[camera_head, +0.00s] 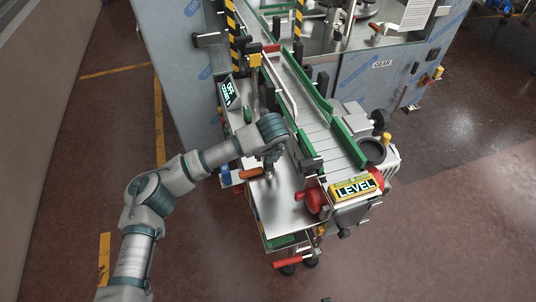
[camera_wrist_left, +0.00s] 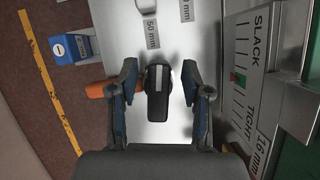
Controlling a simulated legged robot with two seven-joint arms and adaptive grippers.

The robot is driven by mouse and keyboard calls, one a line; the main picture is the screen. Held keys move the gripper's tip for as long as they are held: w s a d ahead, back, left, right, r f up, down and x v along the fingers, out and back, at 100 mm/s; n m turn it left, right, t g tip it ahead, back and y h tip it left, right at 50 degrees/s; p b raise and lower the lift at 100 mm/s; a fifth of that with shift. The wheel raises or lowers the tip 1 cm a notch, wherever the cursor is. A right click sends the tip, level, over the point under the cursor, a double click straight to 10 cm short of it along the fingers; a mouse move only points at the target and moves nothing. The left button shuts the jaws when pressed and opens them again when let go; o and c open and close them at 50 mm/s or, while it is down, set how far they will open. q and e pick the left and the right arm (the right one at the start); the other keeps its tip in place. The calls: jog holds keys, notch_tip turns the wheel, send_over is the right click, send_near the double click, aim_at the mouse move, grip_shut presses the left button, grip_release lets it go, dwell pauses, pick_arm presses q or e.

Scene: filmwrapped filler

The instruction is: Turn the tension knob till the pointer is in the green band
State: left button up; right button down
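A black knob (camera_wrist_left: 158,92) with a white line on its top sits on the metal plate, in the middle of the left wrist view. My left gripper (camera_wrist_left: 158,84) is open, with one finger on each side of the knob and a visible gap at each. In the head view my left gripper (camera_head: 269,164) points down over the plate and hides the knob. A scale plate (camera_wrist_left: 250,75) marked SLACK and TIGHT is at the right of the wrist view. My right gripper is not in view.
An orange handle (camera_wrist_left: 98,89) lies left of the knob, close to the left finger. A blue box (camera_wrist_left: 72,50) is at the upper left. The conveyor (camera_head: 312,110) with green rails runs beside my arm.

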aim_at(270, 166)
pick_arm(q)
jog(key=v, duration=1.2)
jog(key=shift+w+d, duration=0.1)
jog(key=shift+w, duration=0.05)
